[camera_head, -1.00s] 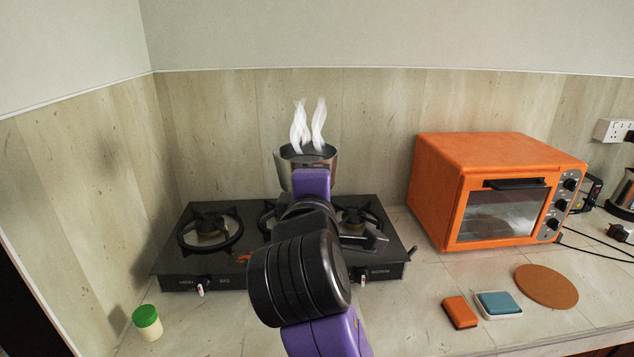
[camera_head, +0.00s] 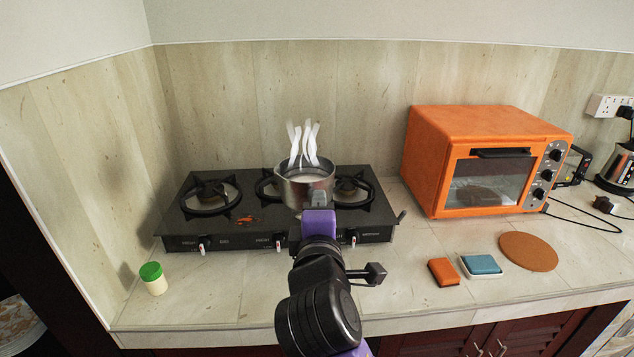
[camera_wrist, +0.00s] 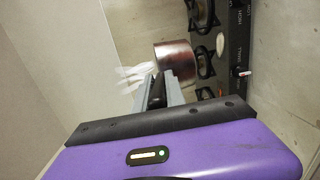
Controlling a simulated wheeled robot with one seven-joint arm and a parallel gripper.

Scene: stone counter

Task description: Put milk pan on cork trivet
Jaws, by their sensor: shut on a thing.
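The milk pan (camera_head: 304,187) is a small steel pot with pale steam above it, over the middle of the stove. It also shows in the wrist view (camera_wrist: 176,62), just beyond the fingers. My gripper (camera_head: 319,210) is shut on its handle; in the wrist view the fingers (camera_wrist: 158,92) close around a dark handle. The pan looks upright. I cannot tell whether its base touches the burner. The cork trivet (camera_head: 528,251) is a flat round brown disc, lying bare on the counter at the right.
The black stove (camera_head: 230,235) stands at the back. An orange oven (camera_head: 436,165) stands right of it. An orange block (camera_head: 443,272) and a blue sponge on a white dish (camera_head: 482,265) lie left of the trivet. A green-lidded jar (camera_head: 153,278) is at the left.

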